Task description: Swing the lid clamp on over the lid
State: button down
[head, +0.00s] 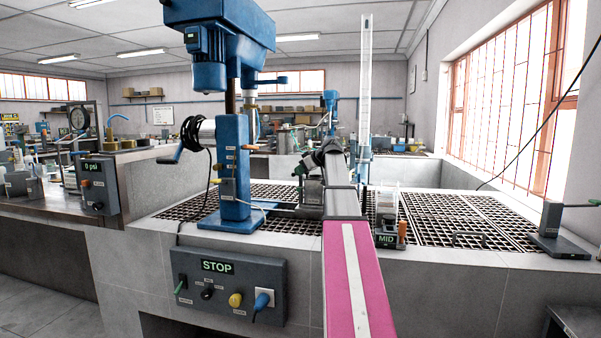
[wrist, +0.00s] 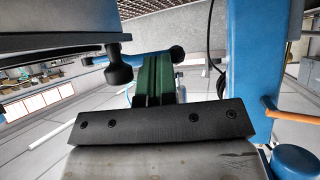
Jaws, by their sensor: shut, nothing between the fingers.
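My gripper (head: 303,169) shows small in the head view, left of my wrist and close to the blue flotation column (head: 235,168). In the wrist view its green fingers (wrist: 157,80) are together, with nothing between them. That view is upside down, with the grating at the top. A blue bar (wrist: 146,62) with a black end lies just beyond the fingers. A dark knob (wrist: 118,72) on a dark grey body stands to their left, apart from them. I cannot tell whether either belongs to the lid clamp. The lid is not clearly recognisable; my arm hides part of the grating area.
A control box (head: 228,285) marked STOP hangs on the front wall. A 0 psi box (head: 97,185) and a round gauge (head: 79,118) stand left. A MID unit (head: 388,232) stands right of my arm. The right grating (head: 465,220) is mostly clear.

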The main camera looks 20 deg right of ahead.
jog(key=shift+a, duration=0.15)
jog(key=w+a+m+t+h, duration=0.2)
jog(key=w+m+h, duration=0.3)
jog(key=m+h, duration=0.6)
jog(key=shift+w+a+m, duration=0.15)
jog(key=shift+a+m, duration=0.35)
jog(key=shift+a, duration=0.1)
jog(key=shift+w, duration=0.5)
dwell(0.3)
jog(key=shift+d, duration=0.15)
